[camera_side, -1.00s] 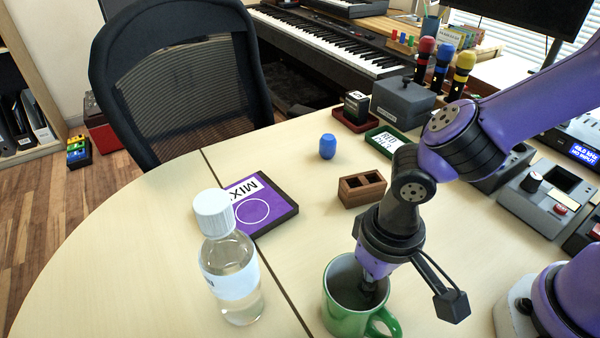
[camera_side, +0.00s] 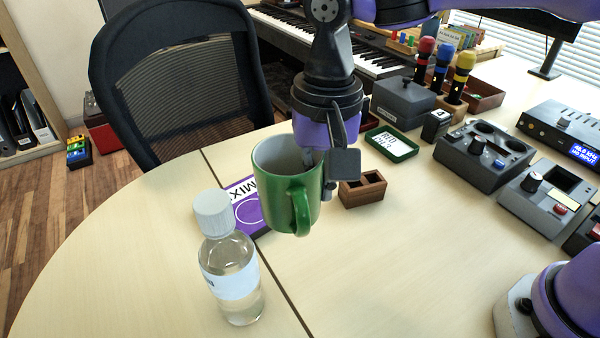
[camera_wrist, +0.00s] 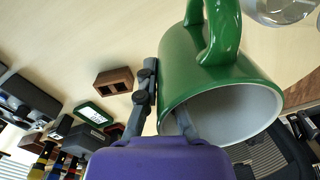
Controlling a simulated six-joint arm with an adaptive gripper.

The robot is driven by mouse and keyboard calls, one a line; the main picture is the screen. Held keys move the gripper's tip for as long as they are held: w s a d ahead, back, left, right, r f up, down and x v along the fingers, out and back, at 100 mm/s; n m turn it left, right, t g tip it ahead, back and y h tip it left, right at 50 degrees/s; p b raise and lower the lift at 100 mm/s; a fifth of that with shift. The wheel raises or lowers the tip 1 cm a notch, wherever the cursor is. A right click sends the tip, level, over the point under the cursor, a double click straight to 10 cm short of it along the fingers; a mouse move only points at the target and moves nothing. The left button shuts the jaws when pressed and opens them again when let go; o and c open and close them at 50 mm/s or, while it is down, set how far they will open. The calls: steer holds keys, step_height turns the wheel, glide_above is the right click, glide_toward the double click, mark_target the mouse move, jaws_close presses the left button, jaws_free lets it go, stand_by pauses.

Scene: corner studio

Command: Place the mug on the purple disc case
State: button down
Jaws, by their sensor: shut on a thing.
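The green mug (camera_side: 285,185) with a pale grey inside is held upright in the air, its handle toward the side camera. In the wrist view the mug (camera_wrist: 205,75) fills the upper right. My gripper (camera_side: 325,178) is shut on its wall near the rim, with one finger inside and one outside; the fingers (camera_wrist: 166,108) also show in the wrist view. The purple disc case (camera_side: 243,194) lies flat on the table behind the mug in the side view. The mug hides its right part, so I cannot tell whether the mug is directly above it.
A clear bottle with a white cap (camera_side: 230,262) stands close to the left of the mug. A brown two-slot wooden block (camera_side: 362,190) lies to the right. A green tray (camera_side: 391,144) is farther back. The front middle of the table is clear.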

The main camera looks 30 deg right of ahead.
mark_target(286, 143)
steer(key=w+m, duration=0.2)
steer(key=w, duration=0.2)
steer(key=w+m, duration=0.2)
steer(key=w, duration=0.2)
steer(key=shift+w+d+m, duration=0.15)
steer(key=shift+m, duration=0.25)
steer(key=shift+w, duration=0.3)
steer(key=shift+m, duration=0.3)
step_height(286, 143, down, 10)
steer(key=shift+w+d+r, duration=0.1)
steer(key=shift+w, duration=0.05)
steer(key=c, duration=1)
jaws_free()
steer(key=shift+c, duration=0.2)
